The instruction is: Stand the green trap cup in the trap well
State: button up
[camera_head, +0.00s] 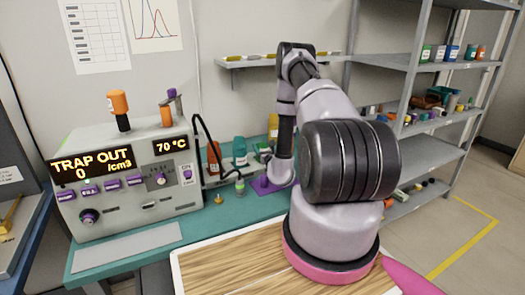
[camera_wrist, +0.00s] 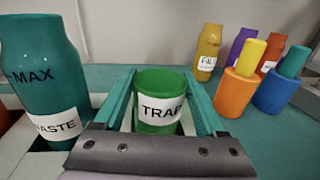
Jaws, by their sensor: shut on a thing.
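The green trap cup (camera_wrist: 158,90), with a white label reading TRAP, stands upright between the two teal fingers of my gripper (camera_wrist: 160,95) in the wrist view. My gripper is shut on it, one finger along each side. The cup's lower part is hidden behind the grey gripper body. In the head view my arm bends down over the back of the bench, and I cannot make out the cup in the fingers there. I cannot pick out the trap well in either view. The instrument's display (camera_head: 91,165) reads TRAP OUT.
A teal waste bottle (camera_wrist: 40,65) stands close left of my gripper. Yellow (camera_wrist: 208,50), purple and red bottles stand behind to the right, near orange (camera_wrist: 235,93) and blue (camera_wrist: 275,92) holders. The instrument (camera_head: 125,180) fills the bench's left. Shelves (camera_head: 425,145) stand at the right.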

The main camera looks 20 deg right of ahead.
jog(key=shift+f, duration=0.65)
jog(key=shift+f, duration=0.1)
